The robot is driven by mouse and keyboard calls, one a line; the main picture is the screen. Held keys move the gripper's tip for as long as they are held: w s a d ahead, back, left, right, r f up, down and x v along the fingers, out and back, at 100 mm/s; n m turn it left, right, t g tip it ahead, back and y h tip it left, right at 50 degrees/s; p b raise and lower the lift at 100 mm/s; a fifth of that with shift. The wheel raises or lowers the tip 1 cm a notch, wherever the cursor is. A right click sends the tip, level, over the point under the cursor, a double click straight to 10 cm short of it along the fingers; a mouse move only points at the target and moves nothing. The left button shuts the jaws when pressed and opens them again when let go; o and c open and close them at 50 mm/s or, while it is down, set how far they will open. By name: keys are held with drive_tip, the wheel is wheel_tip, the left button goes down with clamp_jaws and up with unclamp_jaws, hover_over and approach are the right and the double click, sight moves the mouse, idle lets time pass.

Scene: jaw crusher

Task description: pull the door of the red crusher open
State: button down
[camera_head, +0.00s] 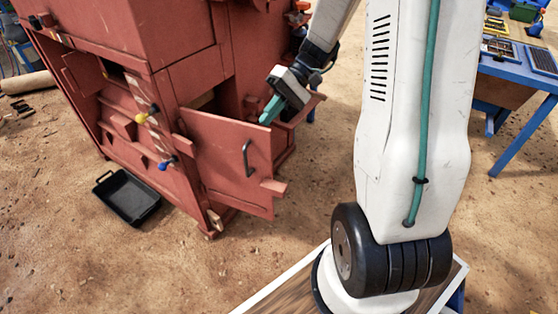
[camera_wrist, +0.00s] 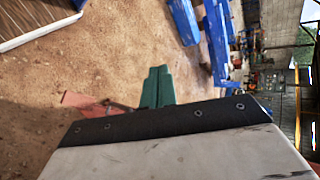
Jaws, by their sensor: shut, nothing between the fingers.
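The red crusher (camera_head: 145,50) stands at the left in the head view. Its red door (camera_head: 222,160) stands ajar, swung outward, with a dark opening behind its upper edge. A dark curved handle (camera_head: 247,158) is on the door's outer face. My gripper (camera_head: 268,117) has green fingers, shut and empty, just above and behind the door's top edge near the opening. I cannot tell whether the fingers touch the door. In the wrist view the green fingers (camera_wrist: 157,85) are together, and a small red piece (camera_wrist: 85,102), perhaps part of the crusher, shows left of them.
A black tray (camera_head: 127,197) lies on the dirt ground left of the door. A blue table (camera_head: 515,70) with tools stands at the right. The ground before the door is clear.

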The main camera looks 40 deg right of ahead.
drive_tip(key=w+d+f+m+t+y, duration=0.1)
drive_tip(key=d+f+m+t, duration=0.1)
drive_tip(key=d+f+t, duration=0.6)
drive_tip(key=w+d+f+m+t, duration=0.1)
drive_tip(key=d+f+m, duration=0.3)
drive_tip(key=f, duration=0.7)
drive_tip(key=w+d+f+m+t+y, duration=0.1)
drive_tip(key=d+f+t, duration=0.4)
drive_tip(key=d+f, duration=0.4)
drive_tip(key=w+a, duration=0.5)
drive_tip(key=a, duration=0.6)
drive_tip(key=shift+a+f, duration=0.3)
